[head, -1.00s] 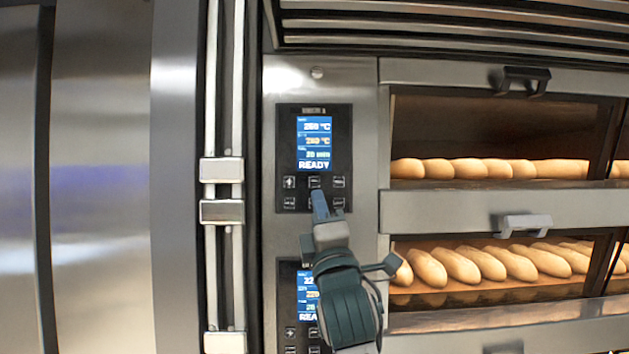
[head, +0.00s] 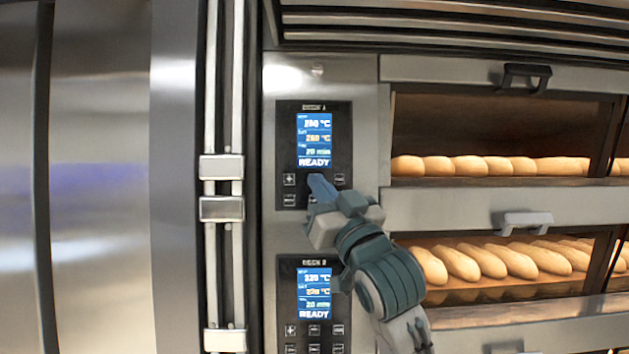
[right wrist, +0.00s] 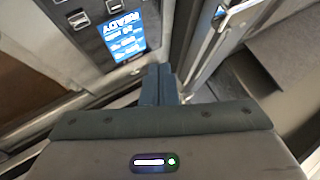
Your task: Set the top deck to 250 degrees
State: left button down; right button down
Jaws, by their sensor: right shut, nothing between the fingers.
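The top deck's control panel (head: 343,140) is black, with a lit blue screen (head: 314,140) showing temperature lines, 20 min and READY. The temperature digits are too blurred to read surely. My right gripper (head: 321,187) is shut and empty. Its fingertips are over the middle of the panel's upper button row, hiding that button; I cannot tell whether they touch it. The plus button (head: 289,180) at left and a right button (head: 339,180) stay visible. In the right wrist view the shut fingers (right wrist: 160,74) point toward an upside-down READY screen (right wrist: 124,38); which deck's it is, I cannot tell.
The Deck 2 panel (head: 285,295) sits below, with its own READY screen and buttons. Loaves lie behind the upper deck's door with its handle (head: 525,74); another handle (head: 522,220) is below. Vertical rails (head: 222,270) stand left of the panels.

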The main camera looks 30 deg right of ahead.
jog(key=shift+m, duration=0.4)
jog(key=shift+w, duration=0.1)
jog(key=w+d, duration=0.4)
jog(key=w, duration=0.3)
jog(key=shift+w+d, duration=0.15)
jog(key=shift+d, duration=0.1)
dwell(2.0)
jog(key=shift+w+d, duration=0.2)
jog(key=shift+w, duration=0.15)
jog(key=shift+w+d, duration=0.2)
jog(key=shift+w, duration=0.1)
dwell(0.7)
jog(key=shift+s, duration=0.1)
jog(key=shift+s+a, duration=0.4)
jog(key=shift+s, duration=0.1)
